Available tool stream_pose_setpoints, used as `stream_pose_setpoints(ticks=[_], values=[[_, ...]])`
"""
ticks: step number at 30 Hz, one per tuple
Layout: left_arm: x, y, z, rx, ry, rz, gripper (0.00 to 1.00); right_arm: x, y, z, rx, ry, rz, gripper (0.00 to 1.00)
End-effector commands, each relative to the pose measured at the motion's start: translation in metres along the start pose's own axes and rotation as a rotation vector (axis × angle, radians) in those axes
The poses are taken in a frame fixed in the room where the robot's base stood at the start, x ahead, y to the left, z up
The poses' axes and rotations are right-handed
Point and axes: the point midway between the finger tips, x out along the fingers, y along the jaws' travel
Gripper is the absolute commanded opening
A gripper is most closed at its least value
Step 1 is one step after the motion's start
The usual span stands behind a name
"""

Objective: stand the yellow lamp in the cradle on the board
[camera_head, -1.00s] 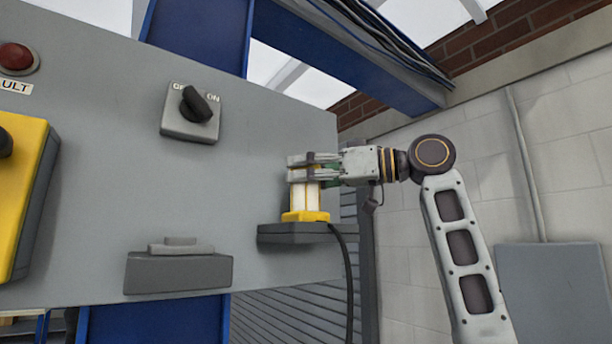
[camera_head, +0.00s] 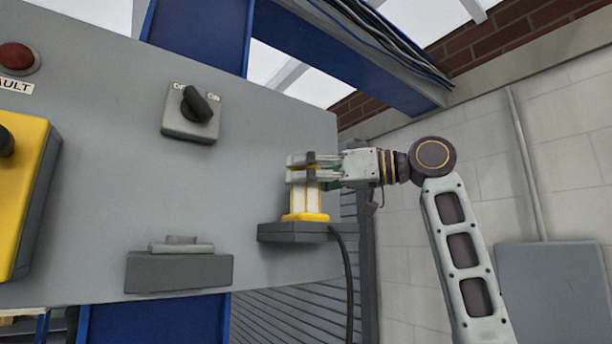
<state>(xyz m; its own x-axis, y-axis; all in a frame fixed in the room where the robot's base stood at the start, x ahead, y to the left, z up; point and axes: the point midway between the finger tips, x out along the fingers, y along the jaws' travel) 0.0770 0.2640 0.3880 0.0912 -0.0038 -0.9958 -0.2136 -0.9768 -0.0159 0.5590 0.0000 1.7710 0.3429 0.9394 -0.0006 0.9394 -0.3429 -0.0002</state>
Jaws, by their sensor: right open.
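The yellow lamp (camera_head: 304,203), with a pale body and a yellow base, stands upright on a dark grey cradle (camera_head: 292,232) at the right edge of the grey board (camera_head: 262,150). A black cable hangs down from the cradle area. My right gripper (camera_head: 302,168) comes in from the right, around the lamp's upper part. Its jaws are open, and they hide the lamp's top. I cannot tell whether a finger still touches the lamp. My left gripper is not in view.
A black rotary switch (camera_head: 196,104) marked ON and a dark bracket with a small block (camera_head: 180,270) are on the board. A yellow box (camera_head: 22,195) and a red light (camera_head: 15,56) are at the left. A grey wall box (camera_head: 552,290) is at the right.

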Motion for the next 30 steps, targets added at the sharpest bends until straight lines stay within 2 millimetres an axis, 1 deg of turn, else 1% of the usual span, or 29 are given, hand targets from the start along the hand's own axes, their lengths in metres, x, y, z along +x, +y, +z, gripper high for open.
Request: stream_pose_setpoints(ticks=[6, 11, 14, 27, 30], values=[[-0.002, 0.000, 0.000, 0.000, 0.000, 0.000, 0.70, -0.001, 0.000, -0.003, 0.000, 0.000, 0.000, 0.70], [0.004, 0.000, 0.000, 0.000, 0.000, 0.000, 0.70, -0.015, 0.001, -0.002, -0.001, 0.000, 0.002, 0.70], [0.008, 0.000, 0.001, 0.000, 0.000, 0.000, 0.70, -0.027, 0.000, -0.001, -0.001, 0.002, 0.002, 0.70], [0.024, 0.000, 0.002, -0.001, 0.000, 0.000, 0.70, -0.091, 0.001, -0.001, -0.001, 0.001, 0.003, 0.70], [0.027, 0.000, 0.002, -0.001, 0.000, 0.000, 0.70, -0.103, 0.000, -0.001, -0.001, 0.001, 0.002, 0.70]])
